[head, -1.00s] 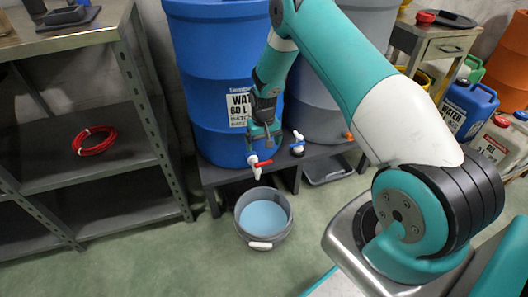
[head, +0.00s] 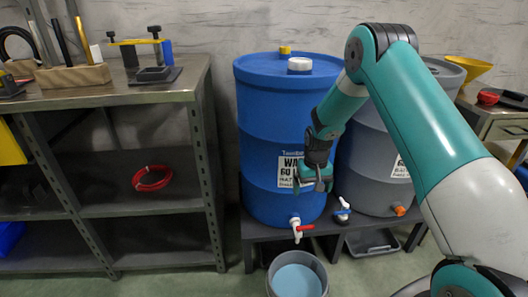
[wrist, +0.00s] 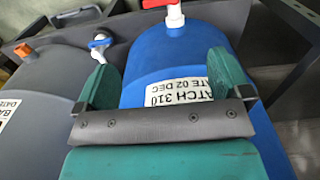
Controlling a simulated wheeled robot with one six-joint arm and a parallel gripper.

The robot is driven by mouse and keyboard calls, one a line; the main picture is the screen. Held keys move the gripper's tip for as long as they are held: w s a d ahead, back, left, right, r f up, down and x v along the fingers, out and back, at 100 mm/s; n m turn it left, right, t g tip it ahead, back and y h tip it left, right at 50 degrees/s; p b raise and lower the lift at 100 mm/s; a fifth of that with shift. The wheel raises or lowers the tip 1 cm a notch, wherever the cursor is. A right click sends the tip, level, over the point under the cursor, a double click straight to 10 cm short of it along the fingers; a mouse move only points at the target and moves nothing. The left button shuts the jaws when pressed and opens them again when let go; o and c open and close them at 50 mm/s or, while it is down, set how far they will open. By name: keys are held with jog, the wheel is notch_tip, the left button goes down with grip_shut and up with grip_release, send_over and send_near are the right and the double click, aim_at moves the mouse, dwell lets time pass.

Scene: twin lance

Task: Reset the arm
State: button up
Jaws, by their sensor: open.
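My gripper (head: 314,184) is open and empty in the head view. It hangs in front of the blue water barrel (head: 262,120), beside its white label. In the wrist view my gripper (wrist: 165,80) shows two teal fingers spread apart, with the blue barrel (wrist: 190,50) and its label between and beyond them. My teal and white arm arches from the lower right in the head view. The barrel's tap with a red handle (head: 303,228) sits below the gripper, apart from it.
A bucket (head: 297,278) holding pale blue liquid stands on the floor under the tap. A metal shelf (head: 140,190) with a red coil (head: 152,178) is on the left.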

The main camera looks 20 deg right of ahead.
jog(key=s+a+r+n+y, duration=0.1)
jog(key=s+a+r+n, duration=0.15)
jog(key=a+r, duration=0.3)
jog(key=s+a+r+n, duration=0.1)
jog(key=s+a+r, duration=0.35)
jog(key=r, duration=0.25)
jog(key=s+a+r+n+y, duration=0.1)
jog(key=s+a+r, duration=0.2)
jog(key=a+r, duration=0.35)
jog(key=s+a+r+n+y+p, duration=0.1)
jog(key=s+a+r+n, duration=0.3)
jog(key=s, duration=0.7)
jog(key=s+a+r+n+y, duration=0.15)
jog(key=s+a+r, duration=0.35)
jog(key=s, duration=0.5)
notch_tip(320, 180, up, 25)
jog(key=d+p, duration=0.1)
jog(key=p, duration=2.3)
jog(key=shift+r+p, duration=0.15)
jog(key=shift+p, duration=0.2)
jog(key=shift+d, duration=0.1)
jog(key=shift+c, duration=0.4)
